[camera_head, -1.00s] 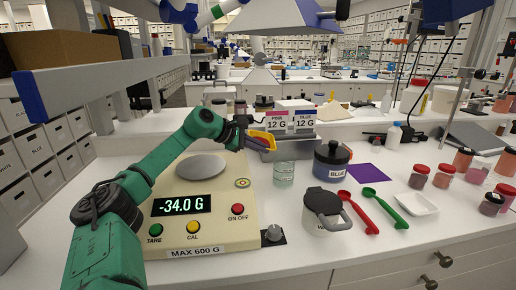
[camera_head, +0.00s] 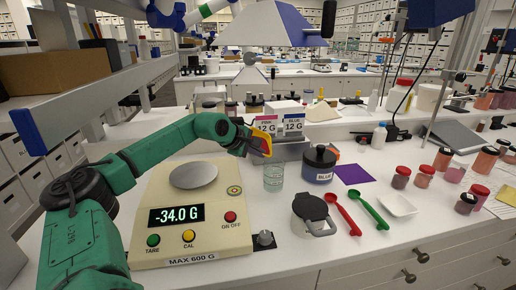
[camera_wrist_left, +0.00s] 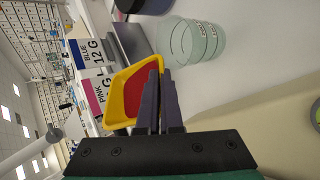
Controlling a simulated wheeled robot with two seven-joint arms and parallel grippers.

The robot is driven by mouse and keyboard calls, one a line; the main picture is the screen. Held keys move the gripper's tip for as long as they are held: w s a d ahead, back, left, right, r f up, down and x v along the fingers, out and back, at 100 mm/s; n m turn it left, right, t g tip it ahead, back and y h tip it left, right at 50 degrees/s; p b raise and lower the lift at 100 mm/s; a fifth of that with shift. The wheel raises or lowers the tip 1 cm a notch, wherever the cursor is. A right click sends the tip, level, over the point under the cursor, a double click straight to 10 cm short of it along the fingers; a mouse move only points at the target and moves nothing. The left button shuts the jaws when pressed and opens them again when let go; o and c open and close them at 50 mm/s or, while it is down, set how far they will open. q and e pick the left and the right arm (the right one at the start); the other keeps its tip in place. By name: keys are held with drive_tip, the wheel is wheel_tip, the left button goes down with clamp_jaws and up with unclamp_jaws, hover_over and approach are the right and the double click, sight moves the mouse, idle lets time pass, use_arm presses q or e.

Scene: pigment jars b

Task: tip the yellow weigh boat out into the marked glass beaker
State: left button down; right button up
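The yellow weigh boat (camera_head: 266,145) is in my left gripper (camera_head: 252,146), tilted steeply, just above and slightly left of the glass beaker (camera_head: 273,178). In the left wrist view, the boat (camera_wrist_left: 113,101) has a red mass inside, and the dark fingers (camera_wrist_left: 161,98) are closed on its edge. The beaker (camera_wrist_left: 192,42) is clear, greenish and upright, with marks on its wall. It stands on the bench, apart from the boat. I see no powder falling, and the beaker's bottom shows no clear fill. My right gripper is not in view.
The balance (camera_head: 190,225) reads -34.0 G, its pan (camera_head: 193,175) empty. Red (camera_head: 343,214) and green (camera_head: 371,213) scoops and a white dish (camera_head: 399,205) lie further right. Label cards (camera_head: 291,123) stand behind.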

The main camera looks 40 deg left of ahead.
use_arm(q)
drive_tip(key=shift+w+d+r+m+y+p, duration=0.1)
drive_tip(key=shift+d+r+m+y+p, duration=0.3)
drive_tip(key=shift+p, duration=0.9)
drive_tip(key=shift+r+m+y+p, duration=0.1)
drive_tip(key=shift+m+y+p, duration=0.35)
drive_tip(key=shift+p, duration=0.85)
drive_tip(key=shift+d+r+g+y+p, duration=0.1)
drive_tip(key=shift+d+g+y+p, duration=0.2)
drive_tip(key=shift+y+p, duration=0.3)
drive_tip(key=shift+w+d+m+y, duration=0.1)
drive_tip(key=shift+d+m+y, duration=0.15)
drive_tip(key=shift+m+y, duration=0.2)
drive_tip(key=shift+w+d+m+y+b, duration=0.1)
drive_tip(key=shift+d+m+y+b, duration=0.4)
drive_tip(key=shift+m+y, duration=0.45)
drive_tip(key=y, duration=0.1)
drive_tip(key=m+y+b, duration=0.1)
drive_tip(key=d+y, duration=0.1)
drive_tip(key=shift+w+f+m+b, duration=0.1)
drive_tip(key=shift+f+m+b, duration=0.15)
drive_tip(key=shift+b, duration=0.05)
drive_tip(key=shift+y+b, duration=0.35)
drive_tip(key=shift+b, duration=0.4)
drive_tip(key=shift+m+b, duration=0.4)
drive_tip(key=shift+b, duration=0.45)
drive_tip(key=shift+r, duration=0.1)
